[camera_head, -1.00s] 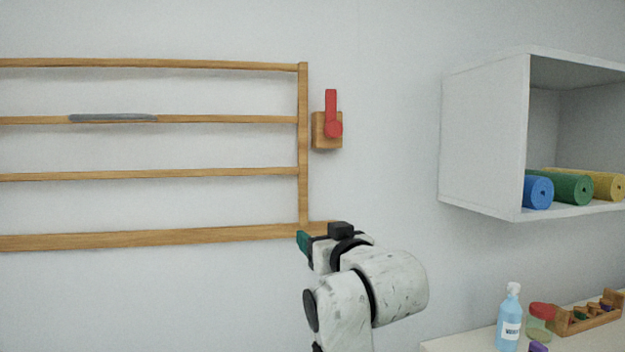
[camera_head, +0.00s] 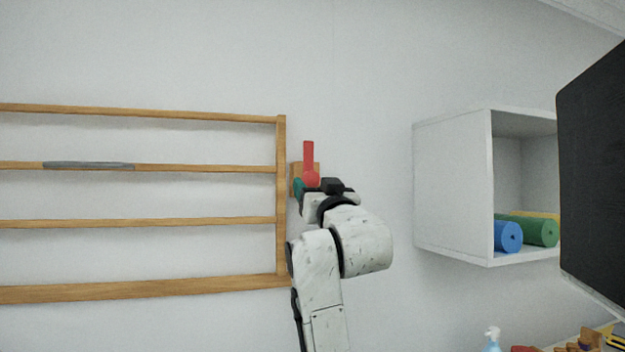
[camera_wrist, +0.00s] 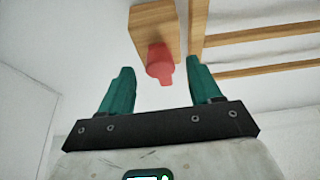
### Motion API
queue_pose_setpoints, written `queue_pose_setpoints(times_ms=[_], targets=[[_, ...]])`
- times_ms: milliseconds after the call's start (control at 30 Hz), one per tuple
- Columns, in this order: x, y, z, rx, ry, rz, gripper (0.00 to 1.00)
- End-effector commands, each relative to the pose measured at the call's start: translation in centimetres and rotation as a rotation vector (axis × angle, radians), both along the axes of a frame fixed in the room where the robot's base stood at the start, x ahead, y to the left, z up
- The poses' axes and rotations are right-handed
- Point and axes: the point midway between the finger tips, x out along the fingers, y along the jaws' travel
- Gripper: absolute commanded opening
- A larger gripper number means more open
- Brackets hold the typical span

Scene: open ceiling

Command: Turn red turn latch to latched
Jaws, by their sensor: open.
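The red turn latch (camera_head: 309,160) is mounted on a wooden block on the wall, just right of the wooden rack's upright. Its handle points straight up in the head view, and my gripper hides the block's lower part. In the wrist view the latch (camera_wrist: 160,64) shows between and beyond my fingertips, with the wooden block (camera_wrist: 156,27) behind it. My gripper (camera_wrist: 159,74) is open, with its two green fingers apart on either side of the latch. Whether either finger touches it cannot be told. In the head view my gripper (camera_head: 300,187) is at the latch's lower end.
A wooden wall rack (camera_head: 281,225) with several bars stands left of the latch, close to my gripper. A white wall shelf (camera_head: 452,190) with rolled mats is to the right. A dark panel (camera_head: 597,160) fills the right edge. A bottle (camera_head: 492,338) stands below.

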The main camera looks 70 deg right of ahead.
Motion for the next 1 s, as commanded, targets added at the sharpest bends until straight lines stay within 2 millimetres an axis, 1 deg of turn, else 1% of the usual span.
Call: queue_pose_setpoints(times_ms=[33, 200, 567, 1000], targets=[[0.4, -0.5, 0.4, 0.001, 0.002, -0.001, 0.63], [1.2, -1.5, 0.9, 0.001, 0.0, -0.001, 0.63], [1.5, -1.8, 0.9, 0.0, 0.0, 0.0, 0.62], [1.5, -1.7, 0.9, 0.0, 0.0, 0.0, 0.2]])
